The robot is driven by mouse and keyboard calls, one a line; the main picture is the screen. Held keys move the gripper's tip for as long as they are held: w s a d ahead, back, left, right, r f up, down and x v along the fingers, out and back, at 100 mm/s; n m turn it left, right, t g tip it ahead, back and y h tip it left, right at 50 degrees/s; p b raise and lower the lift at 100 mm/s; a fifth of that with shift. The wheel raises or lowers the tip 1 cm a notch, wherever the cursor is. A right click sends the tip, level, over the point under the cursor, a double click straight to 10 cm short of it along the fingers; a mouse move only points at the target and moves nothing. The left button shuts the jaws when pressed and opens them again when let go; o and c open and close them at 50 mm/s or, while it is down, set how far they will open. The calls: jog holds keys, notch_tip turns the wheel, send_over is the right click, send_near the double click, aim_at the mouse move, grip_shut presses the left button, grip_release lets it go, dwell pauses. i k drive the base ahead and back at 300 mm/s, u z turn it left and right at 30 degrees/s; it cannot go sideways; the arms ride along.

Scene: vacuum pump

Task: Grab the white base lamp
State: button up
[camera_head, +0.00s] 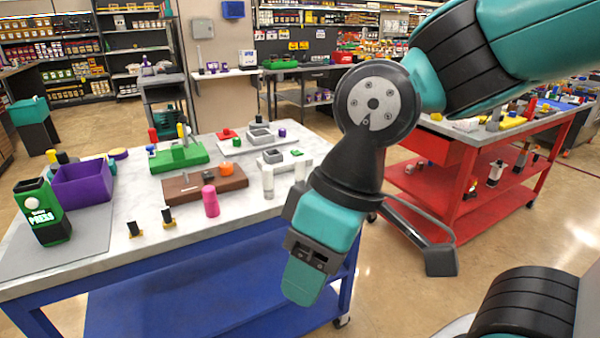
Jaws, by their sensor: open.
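Two upright white cylinders stand near the right end of the blue-legged table (120,235): one white cylinder (268,183) at the front edge and another white cylinder (299,170) to its right, close to my arm. Either may be the white base lamp; I cannot tell which. A pink cylinder (210,201) stands to their left. My gripper (303,278) is open and points down in front of the table's right front edge. It appears empty and apart from the cylinders. The fingers overlap in this view, so the gap between them is hidden.
A brown block (204,183) with orange and red pieces, a green fixture (178,155), grey trays (272,157) and a purple bin (82,187) share the table. A red table (450,182) stands to the right.

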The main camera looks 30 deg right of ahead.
aim_at(268, 170)
jog(key=k, duration=0.65)
jog(key=u, duration=0.6)
jog(key=i, duration=1.25)
jog(key=z, duration=0.85)
jog(key=i, duration=0.4)
jog(key=z, duration=0.35)
